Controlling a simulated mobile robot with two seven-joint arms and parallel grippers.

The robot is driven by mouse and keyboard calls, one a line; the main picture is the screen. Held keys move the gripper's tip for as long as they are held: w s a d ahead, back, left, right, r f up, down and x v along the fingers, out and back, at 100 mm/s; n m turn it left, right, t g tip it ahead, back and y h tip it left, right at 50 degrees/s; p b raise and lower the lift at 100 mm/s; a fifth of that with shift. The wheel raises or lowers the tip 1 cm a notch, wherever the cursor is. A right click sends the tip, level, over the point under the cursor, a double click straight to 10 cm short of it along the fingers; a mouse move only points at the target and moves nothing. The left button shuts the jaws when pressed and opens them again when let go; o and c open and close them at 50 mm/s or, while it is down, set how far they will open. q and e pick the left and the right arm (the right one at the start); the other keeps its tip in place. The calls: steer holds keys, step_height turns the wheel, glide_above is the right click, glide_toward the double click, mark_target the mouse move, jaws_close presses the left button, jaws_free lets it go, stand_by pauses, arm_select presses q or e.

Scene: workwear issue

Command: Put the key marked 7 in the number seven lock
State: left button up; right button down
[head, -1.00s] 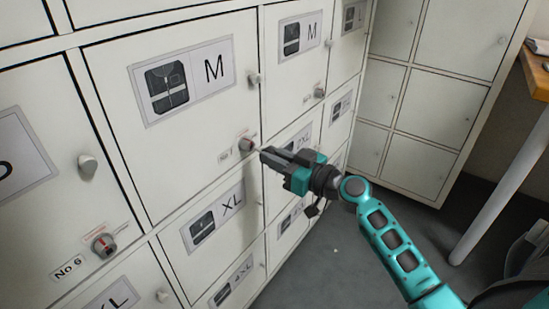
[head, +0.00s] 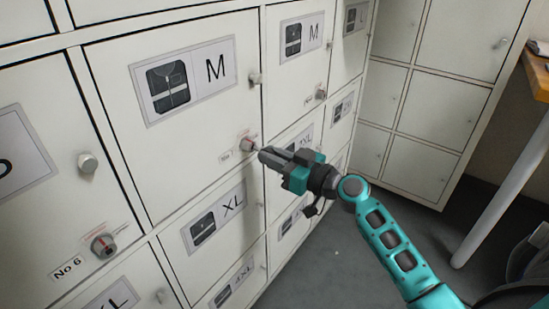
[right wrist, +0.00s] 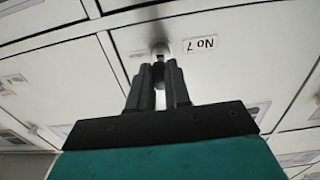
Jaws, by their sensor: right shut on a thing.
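The number seven lock (head: 247,144) is a small round grey lock low on the right side of the large white M locker door. Its label reads No 7 (right wrist: 200,45), upside down in the right wrist view, just beside the lock (right wrist: 160,49). My right gripper (head: 263,152) is shut and points left at this lock from close by. In the right wrist view its fingers (right wrist: 160,73) hold the key (right wrist: 160,60), mostly hidden between them, in line with the lock. I cannot tell whether the key tip touches or enters it. The number on the key does not show.
A No 6 lock (head: 103,245) sits at lower left, and another lock (head: 320,94) is further right. Door knobs (head: 254,79) stick out of the locker fronts. A wooden table (head: 537,72) stands at the right edge. The grey floor between is open.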

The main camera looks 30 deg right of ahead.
stand_by(0.6)
steer(key=shift+b+x, duration=0.85)
steer(key=shift+x, duration=0.3)
stand_by(1.8)
stand_by(0.5)
